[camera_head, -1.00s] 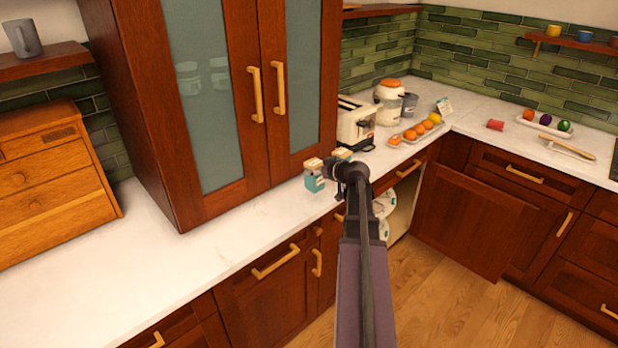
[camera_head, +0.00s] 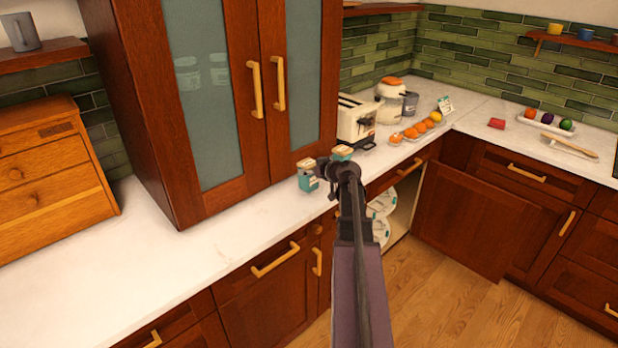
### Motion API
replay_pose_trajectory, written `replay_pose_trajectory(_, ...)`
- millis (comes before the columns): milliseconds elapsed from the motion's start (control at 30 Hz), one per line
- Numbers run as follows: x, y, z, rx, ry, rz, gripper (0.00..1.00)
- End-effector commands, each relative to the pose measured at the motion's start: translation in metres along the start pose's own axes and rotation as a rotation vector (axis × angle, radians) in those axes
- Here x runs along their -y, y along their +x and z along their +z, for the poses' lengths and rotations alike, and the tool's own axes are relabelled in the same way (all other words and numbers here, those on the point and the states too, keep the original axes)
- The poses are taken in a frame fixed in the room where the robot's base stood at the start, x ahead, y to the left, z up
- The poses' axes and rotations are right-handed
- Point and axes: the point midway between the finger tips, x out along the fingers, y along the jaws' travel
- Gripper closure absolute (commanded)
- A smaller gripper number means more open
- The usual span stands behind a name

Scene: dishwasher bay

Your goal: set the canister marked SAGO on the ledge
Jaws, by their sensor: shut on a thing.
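A teal canister with a pale lid (camera_head: 307,178) is at my gripper (camera_head: 319,168), in front of the right door of the tall cabinet. My gripper is shut on it from the right side. Its marking is too small to read, so I cannot tell whether it says SAGO. I cannot tell whether its base touches the counter. Wooden ledges are at the upper left (camera_head: 60,53), top middle (camera_head: 385,10) and upper right (camera_head: 570,42).
The tall cabinet (camera_head: 150,110) stands close behind the held canister. A toaster (camera_head: 357,118), a jar (camera_head: 390,103) and a fruit tray (camera_head: 405,138) are on the counter beyond. The white counter (camera_head: 130,275) at front left is clear. A lower cabinet door (camera_head: 460,220) stands open.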

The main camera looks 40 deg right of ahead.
Motion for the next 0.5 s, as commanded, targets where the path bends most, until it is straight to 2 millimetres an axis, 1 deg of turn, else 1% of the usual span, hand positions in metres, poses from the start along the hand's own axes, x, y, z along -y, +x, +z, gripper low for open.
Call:
replay_pose_trajectory(33,-0.0001,0.003,0.0079,0.0,0.0,0.0,0.79)
replay_pose_trajectory(133,-0.0002,0.0048,0.0127,0.0,0.001,0.0,0.79)
replay_pose_trajectory(500,-0.0005,0.0049,0.0139,0.0,0.001,0.0,0.79)
